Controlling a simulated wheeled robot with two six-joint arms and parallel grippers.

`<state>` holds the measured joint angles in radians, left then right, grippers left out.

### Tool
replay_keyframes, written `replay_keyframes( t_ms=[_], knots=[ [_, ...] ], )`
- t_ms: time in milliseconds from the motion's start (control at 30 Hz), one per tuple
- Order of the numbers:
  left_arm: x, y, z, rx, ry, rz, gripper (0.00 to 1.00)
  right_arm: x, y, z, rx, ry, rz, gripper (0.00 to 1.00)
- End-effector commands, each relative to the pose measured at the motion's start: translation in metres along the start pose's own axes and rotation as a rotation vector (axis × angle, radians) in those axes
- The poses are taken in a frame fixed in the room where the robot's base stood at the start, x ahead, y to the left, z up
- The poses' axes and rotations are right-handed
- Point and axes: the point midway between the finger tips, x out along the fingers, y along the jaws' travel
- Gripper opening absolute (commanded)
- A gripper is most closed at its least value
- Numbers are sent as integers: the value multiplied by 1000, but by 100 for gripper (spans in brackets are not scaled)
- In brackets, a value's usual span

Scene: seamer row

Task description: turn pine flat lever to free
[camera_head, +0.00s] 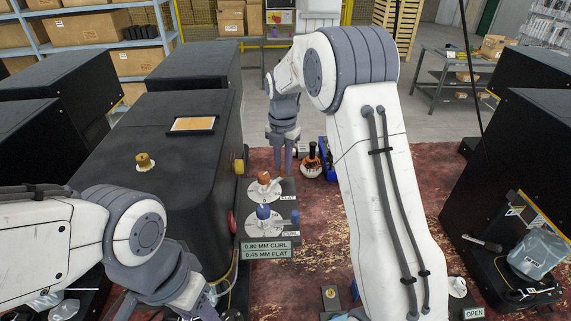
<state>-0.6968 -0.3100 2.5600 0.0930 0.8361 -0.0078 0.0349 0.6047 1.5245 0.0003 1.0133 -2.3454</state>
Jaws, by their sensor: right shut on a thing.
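A dark control box (287,233) on the side of the black machine carries two white dials. The far dial, marked FLAT (258,194), has an orange-brown knob (264,178). The near dial, marked CURL (259,222), has a blue knob (263,212), and a small blue lever (295,217) beside it. My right gripper (283,172) points down at the far right corner of the box, beside the FLAT dial. It is shut on the flat lever, which its fingers mostly hide. My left gripper (205,306) is low at the left, its fingertips unclear.
A label plate reading 0.80 MM CURL and 0.45 MM FLAT (266,250) fronts the box. A red button (231,221) and yellow knob (239,166) sit on the black machine (175,120). A dark-topped pot (311,163) stands right of the gripper.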

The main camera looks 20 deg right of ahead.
Motion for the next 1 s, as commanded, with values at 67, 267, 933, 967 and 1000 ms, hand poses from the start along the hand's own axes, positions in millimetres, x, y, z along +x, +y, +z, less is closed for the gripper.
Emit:
replay_keyframes(
  t_ms=[67, 267, 933, 967, 1000],
  knots=[
    [-1, 0, 0, 0, 0, 0, 50, -2, 2, 1, -20, -3, 2, 0],
    [-2, 0, 0, 0, 0, 0, 50, -2, 4, 2, -42, -4, 3, 0],
    [-2, 0, 0, 0, 0, 0, 50, -1, 4, 1, -43, -2, 2, 53],
    [-2, 0, 0, 0, 0, 0, 50, -1, 4, 1, -43, -2, 2, 53],
    [-1, 0, 0, 0, 0, 0, 50, -1, 4, 1, -42, -2, 2, 53]
  ],
)
